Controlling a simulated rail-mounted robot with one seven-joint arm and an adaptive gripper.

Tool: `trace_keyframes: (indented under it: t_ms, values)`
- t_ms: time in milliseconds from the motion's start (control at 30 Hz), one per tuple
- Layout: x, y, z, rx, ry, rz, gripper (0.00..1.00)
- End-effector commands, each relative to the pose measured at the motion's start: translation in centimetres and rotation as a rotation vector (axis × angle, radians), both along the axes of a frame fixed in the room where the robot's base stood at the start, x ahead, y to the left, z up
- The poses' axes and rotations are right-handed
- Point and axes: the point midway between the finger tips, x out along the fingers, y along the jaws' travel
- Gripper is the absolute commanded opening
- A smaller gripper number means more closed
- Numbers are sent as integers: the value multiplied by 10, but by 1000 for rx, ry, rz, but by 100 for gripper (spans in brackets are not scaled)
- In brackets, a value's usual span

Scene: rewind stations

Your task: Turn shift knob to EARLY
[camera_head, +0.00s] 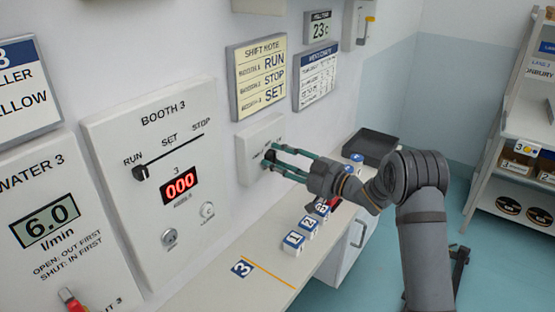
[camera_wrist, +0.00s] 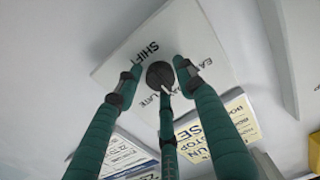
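The shift knob (camera_wrist: 160,75) is a round black knob on a white panel (camera_wrist: 186,28) with "SHIFT" lettering, partly covered in the wrist view. In the wrist view, two fingertips stand left and right of the knob with small gaps. A third finger lies at its lower edge; contact there I cannot tell.
The Booth 3 panel (camera_head: 165,120) with a RUN-SET-STOP slider (camera_head: 140,172) is to the left. A shift mode sign (camera_head: 258,78) hangs above the knob panel. Numbered blocks (camera_head: 293,243) and a dark tray (camera_head: 376,147) sit on the counter below.

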Motion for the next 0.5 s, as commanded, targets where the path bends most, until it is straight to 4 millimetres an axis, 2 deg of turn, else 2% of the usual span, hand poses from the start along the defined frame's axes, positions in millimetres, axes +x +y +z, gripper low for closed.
trace_keyframes:
  t_ms: [500]
  values:
    - [0,0,0,0,0,0,6]
